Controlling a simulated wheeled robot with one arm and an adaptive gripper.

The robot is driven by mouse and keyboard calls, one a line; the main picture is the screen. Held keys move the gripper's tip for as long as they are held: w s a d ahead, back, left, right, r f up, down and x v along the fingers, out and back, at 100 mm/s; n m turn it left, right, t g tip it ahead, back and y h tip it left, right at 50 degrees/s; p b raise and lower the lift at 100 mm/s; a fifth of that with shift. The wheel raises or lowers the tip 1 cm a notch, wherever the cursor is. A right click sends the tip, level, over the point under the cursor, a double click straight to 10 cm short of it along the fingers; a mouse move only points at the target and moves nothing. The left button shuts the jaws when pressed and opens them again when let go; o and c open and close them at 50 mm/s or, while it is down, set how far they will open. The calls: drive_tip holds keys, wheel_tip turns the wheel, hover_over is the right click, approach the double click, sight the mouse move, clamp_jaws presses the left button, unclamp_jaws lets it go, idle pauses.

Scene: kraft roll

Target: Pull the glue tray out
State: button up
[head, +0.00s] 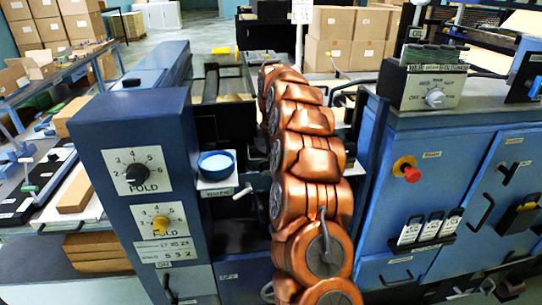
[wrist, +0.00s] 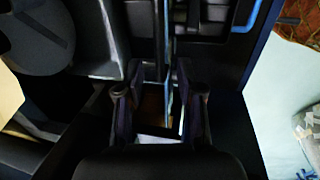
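My gripper (wrist: 159,78) shows in the wrist view with its two dark fingers apart, one on each side of the middle. A narrow gap with a thin blue edge (wrist: 168,60) lies between and beyond the fingers. I see nothing clearly held. Dark panels of a machine surround the fingers, and the view is dim. I cannot make out the glue tray for certain in either view. In the head view my copper arm runs down the middle and hides part of the blue machine (head: 112,135); the gripper itself is out of sight there.
A blue round dish (head: 217,165) sits on a small ledge left of my arm. The left panel has a black knob (head: 136,174) and a yellow knob (head: 160,225). A red button (head: 407,170) is on the right cabinet (head: 455,150). Boxes (head: 345,38) stand behind.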

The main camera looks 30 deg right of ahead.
drive_tip(key=shift+w+d+f, duration=0.1)
drive_tip(key=shift+w+f, duration=0.05)
drive_tip(key=shift+f, duration=0.75)
clamp_jaws()
